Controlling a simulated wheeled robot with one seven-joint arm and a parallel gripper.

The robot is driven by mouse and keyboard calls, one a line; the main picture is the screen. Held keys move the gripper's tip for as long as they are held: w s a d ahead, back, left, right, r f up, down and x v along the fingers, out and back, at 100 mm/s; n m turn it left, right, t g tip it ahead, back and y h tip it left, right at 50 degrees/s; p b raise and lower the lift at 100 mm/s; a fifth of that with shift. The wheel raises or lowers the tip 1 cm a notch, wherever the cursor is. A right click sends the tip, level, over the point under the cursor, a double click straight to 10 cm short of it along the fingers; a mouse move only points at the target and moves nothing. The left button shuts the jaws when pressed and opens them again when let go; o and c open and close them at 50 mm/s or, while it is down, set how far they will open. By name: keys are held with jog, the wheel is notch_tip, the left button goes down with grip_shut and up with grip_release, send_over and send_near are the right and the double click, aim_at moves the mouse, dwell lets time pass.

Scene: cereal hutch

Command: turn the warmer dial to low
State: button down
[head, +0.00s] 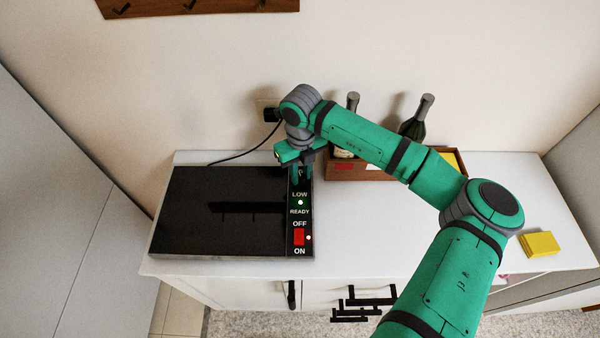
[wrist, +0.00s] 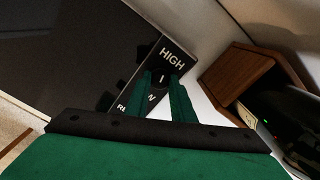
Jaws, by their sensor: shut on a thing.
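The warmer (head: 215,235) is a flat black plate with a control strip along its right side, on the white counter. In the wrist view, its dark dial (wrist: 161,79) bears a short white mark and sits between my fingertips, just below the word HIGH. The word LOW is partly hidden by a finger. My gripper (head: 302,174) points down at the far end of the strip, and its green fingers (wrist: 163,84) are shut on the dial. In the head view my gripper hides the dial and HIGH. The mark lies roughly along the HIGH–LOW line; its pointing end is unclear.
A red switch (head: 298,237) sits between OFF and ON, and a green light (head: 300,203) glows by READY. A brown box (head: 375,172) with bottles (head: 416,118) stands close right of my gripper. A yellow block (head: 539,244) lies at the right. A wall rack (head: 200,8) hangs above.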

jog(key=n, duration=0.3)
jog(key=shift+d+n, duration=0.15)
jog(key=shift+n, duration=0.25)
jog(key=n, duration=0.4)
jog(key=shift+n, duration=0.3)
jog(key=n, duration=1.2)
jog(key=shift+w+n, duration=0.1)
jog(key=shift+n, duration=0.2)
jog(key=n, duration=0.3)
jog(key=shift+n, duration=0.3)
jog(key=n, duration=0.4)
jog(key=shift+n, duration=2.2)
